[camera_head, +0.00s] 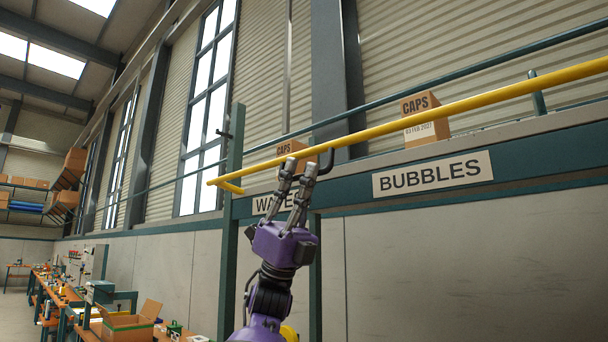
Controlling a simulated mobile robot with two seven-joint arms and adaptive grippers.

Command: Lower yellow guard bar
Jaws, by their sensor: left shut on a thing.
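The yellow guard bar (420,115) runs across the view, from the upper right down to a bent end at the left. It is raised above the green shelf beam and slopes up toward the right of the picture. A dark handle (331,161) hangs from the bar near the middle. My purple left gripper (299,168) reaches up from below, with its grey fingers at this handle, shut on it. The fingers partly hide the handle and a box behind. My right gripper is not in view.
A green beam (340,197) carries a BUBBLES sign (433,175) and a partly hidden sign (268,205). Cardboard CAPS boxes (425,120) stand behind the bar, near a thin green rail (460,68). Workbenches (62,300) and an open carton (127,326) are at lower left.

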